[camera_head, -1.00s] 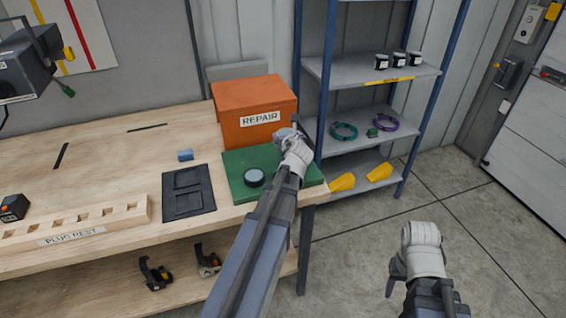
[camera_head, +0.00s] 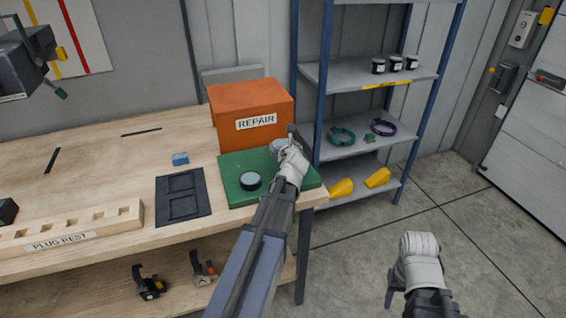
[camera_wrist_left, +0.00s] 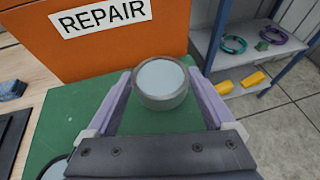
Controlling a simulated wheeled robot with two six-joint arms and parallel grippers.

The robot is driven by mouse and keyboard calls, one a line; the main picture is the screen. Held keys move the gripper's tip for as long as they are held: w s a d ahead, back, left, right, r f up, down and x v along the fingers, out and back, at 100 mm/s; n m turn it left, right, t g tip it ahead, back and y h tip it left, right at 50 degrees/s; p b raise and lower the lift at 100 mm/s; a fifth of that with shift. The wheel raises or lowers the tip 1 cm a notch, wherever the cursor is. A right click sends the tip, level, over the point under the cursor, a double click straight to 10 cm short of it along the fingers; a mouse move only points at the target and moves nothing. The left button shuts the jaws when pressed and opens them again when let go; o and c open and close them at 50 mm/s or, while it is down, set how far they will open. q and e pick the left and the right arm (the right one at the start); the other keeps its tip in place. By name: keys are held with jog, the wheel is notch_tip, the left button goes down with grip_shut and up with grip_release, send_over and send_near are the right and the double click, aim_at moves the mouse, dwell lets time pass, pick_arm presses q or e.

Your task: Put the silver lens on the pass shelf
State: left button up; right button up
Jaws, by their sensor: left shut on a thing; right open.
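My left gripper (camera_head: 284,146) is over the green mat by the orange box. In the left wrist view its fingers (camera_wrist_left: 163,95) are shut on the silver lens (camera_wrist_left: 161,82), a round disc with a pale face and grey rim. A second round lens with a dark rim (camera_head: 250,181) lies on the mat, left of the gripper. The blue-posted rack (camera_head: 410,75) stands right of the bench; its upper visible shelf has a yellow label, too small to read, so I cannot tell which is the pass shelf. My right gripper (camera_head: 393,288) is open and empty above the floor.
The orange REPAIR box (camera_head: 250,108) stands behind the green mat (camera_head: 236,196). Several black-lidded jars (camera_head: 396,65) stand on the rack's labelled shelf; coiled straps (camera_head: 341,136) lie below, and yellow wedges (camera_head: 341,189) are lowest. The labelled shelf's front is clear.

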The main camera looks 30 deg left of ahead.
pick_arm(q)
jog(key=shift+f, duration=0.1)
notch_tip(320, 180, down, 3)
jog(key=b, duration=0.3)
jog(key=shift+f, duration=0.2)
jog(key=shift+b, duration=0.3)
jog(key=shift+f, duration=0.2)
jog(key=o, duration=1.3)
jog(key=shift+r, duration=0.15)
